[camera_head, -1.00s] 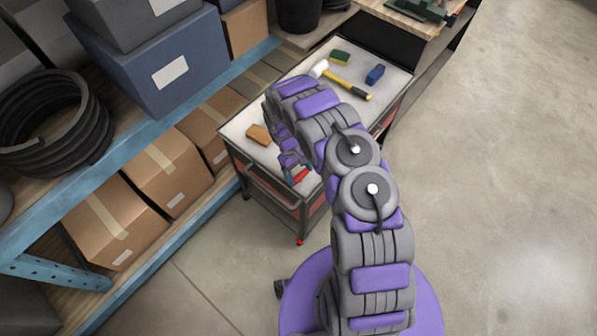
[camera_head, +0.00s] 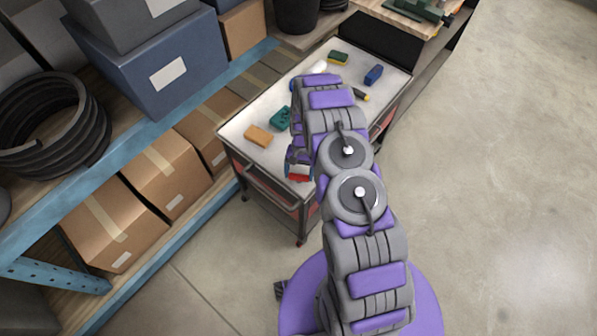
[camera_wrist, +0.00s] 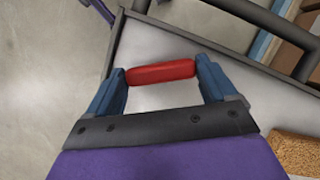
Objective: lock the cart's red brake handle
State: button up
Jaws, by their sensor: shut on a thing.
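The cart (camera_head: 233,131) stands beside the shelving, with a grey top and a dark frame. In the wrist view, the red brake handle (camera_wrist: 161,72) lies crosswise between the two blue fingertips of my gripper (camera_wrist: 161,80), which touch its ends. My gripper is shut on it. In the head view, my gripper (camera_head: 299,170) is at the cart's near corner, with a bit of red (camera_head: 299,178) showing at its tip. The handle's mount and its lock position are hidden.
On the cart top lie an orange-brown block (camera_head: 258,135), a teal item (camera_head: 281,118), a blue block (camera_head: 373,75) and a green-and-yellow sponge (camera_head: 338,57). Shelving with cardboard boxes (camera_head: 168,172) borders the cart on the left. The floor (camera_head: 500,180) to the right is clear.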

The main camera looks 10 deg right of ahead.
jog(key=m+y, duration=0.1)
jog(key=m, duration=0.2)
jog(key=m+t, duration=0.1)
jog(key=m, duration=0.1)
jog(key=shift+d+m+y+p, duration=0.1)
jog(key=shift+m+y+p, duration=0.25)
jog(key=shift+m+y, duration=0.05)
jog(key=shift+t, duration=0.3)
jog(key=o, duration=0.8)
jog(key=shift+o, duration=0.2)
jog(key=p+v, duration=0.1)
jog(key=v, duration=1.6)
jog(key=shift+d+r, duration=0.1)
jog(key=shift+r, duration=0.05)
